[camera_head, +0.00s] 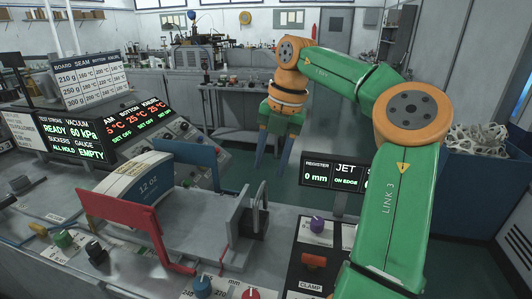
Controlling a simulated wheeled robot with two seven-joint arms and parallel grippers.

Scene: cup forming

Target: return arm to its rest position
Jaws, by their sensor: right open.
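My right arm (400,150) comes in from the lower right, rises and bends left over the bench. Its gripper (272,162) hangs fingers down, with a visible gap between the two blue-grey fingers. It is empty and is seen against the floor and the display behind the bench. My left gripper is not in view.
A printed curved board marked 12 OZ (148,184) stands by a red bracket (118,212) on the machine bench. Control panels with lit readouts (70,137) are at left. A blue bin (470,175) is at right.

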